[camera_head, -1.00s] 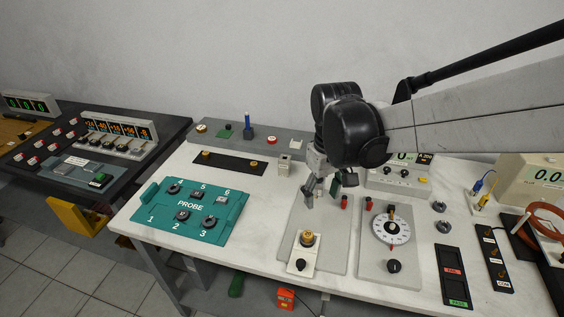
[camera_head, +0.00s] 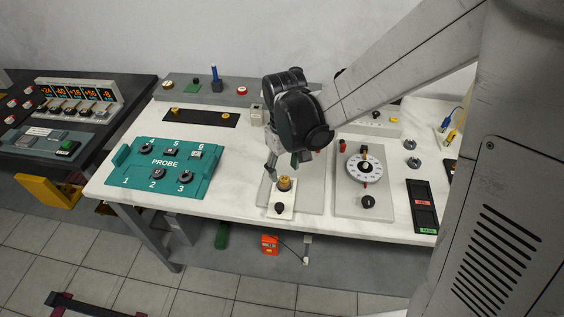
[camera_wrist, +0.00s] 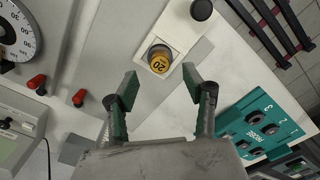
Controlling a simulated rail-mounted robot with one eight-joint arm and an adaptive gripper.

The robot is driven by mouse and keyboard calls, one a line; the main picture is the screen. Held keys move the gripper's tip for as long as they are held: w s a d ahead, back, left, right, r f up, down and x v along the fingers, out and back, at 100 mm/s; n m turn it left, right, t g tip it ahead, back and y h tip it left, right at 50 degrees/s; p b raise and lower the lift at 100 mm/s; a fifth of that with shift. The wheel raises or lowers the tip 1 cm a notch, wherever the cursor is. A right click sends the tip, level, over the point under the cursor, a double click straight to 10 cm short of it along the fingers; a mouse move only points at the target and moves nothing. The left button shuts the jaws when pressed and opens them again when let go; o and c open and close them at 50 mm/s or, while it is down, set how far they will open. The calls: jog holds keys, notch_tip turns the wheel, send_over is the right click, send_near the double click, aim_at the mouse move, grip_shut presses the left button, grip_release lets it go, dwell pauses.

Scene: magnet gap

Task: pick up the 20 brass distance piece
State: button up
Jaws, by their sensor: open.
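The brass distance piece (camera_head: 285,183), a short round cylinder, stands in a dark holder on a white block (camera_head: 281,208) on the grey plate of the bench. In the wrist view, the number 20 shows on the top of the brass piece (camera_wrist: 159,60). My gripper (camera_head: 283,167) is open and empty, just above and behind the piece in the head view. In the wrist view, the green-padded fingers of my gripper (camera_wrist: 160,83) are spread, and the piece lies just beyond the gap between their tips, not between the pads.
A black knob (camera_wrist: 201,10) sits on the same white block. A dial panel (camera_head: 365,185) stands to the right, with red terminals (camera_wrist: 79,97) close by. A teal PROBE tray (camera_head: 165,168) lies left. More brass pieces sit on a black strip (camera_head: 200,116) at the back.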

aim_at(284, 179)
jog(key=shift+f, duration=2)
jog(key=shift+s, duration=0.1)
grip_shut()
